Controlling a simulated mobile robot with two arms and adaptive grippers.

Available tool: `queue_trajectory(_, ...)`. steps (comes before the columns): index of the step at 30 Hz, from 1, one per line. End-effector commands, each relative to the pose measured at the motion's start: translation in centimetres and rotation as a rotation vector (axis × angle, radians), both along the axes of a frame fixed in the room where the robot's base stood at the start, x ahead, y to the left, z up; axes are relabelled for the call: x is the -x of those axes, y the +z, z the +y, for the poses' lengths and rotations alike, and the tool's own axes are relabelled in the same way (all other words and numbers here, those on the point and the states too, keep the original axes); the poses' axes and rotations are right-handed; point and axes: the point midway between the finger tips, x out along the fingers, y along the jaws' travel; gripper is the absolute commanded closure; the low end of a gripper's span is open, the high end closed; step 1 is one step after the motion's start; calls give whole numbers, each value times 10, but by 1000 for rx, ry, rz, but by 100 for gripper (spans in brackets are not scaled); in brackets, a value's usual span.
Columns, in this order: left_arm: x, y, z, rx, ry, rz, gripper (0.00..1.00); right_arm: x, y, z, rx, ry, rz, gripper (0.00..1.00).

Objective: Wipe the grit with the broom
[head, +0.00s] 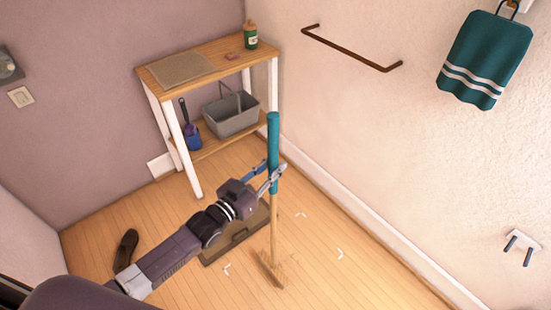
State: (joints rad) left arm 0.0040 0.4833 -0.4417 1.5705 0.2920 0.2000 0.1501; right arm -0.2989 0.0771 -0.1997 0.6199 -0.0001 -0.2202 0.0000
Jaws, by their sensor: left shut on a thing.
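The broom stands roughly upright near the middle of the head view, with a teal upper grip (273,140), a pale wooden shaft and a tan head (271,271) low down at the floor. My left gripper (272,177) reaches in from the lower left and is shut on the broom at the lower part of the teal grip. White corner marks (340,253) lie on the wooden floor around the broom head. I cannot make out the grit clearly. My right gripper is not in view.
A flat brown object (244,232) lies under my left arm. A dark object (126,249) lies left. A rail (350,50) and teal towel (484,58) hang right.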

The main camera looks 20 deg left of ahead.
Motion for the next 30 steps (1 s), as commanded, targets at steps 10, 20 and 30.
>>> queue_trajectory(10,-10,33,1,2,4,-4,100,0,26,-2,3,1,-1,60)
queue_trajectory(20,-10,34,2,1,4,-3,100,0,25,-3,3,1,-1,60)
queue_trajectory(30,-10,34,2,2,4,-4,100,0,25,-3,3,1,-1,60)
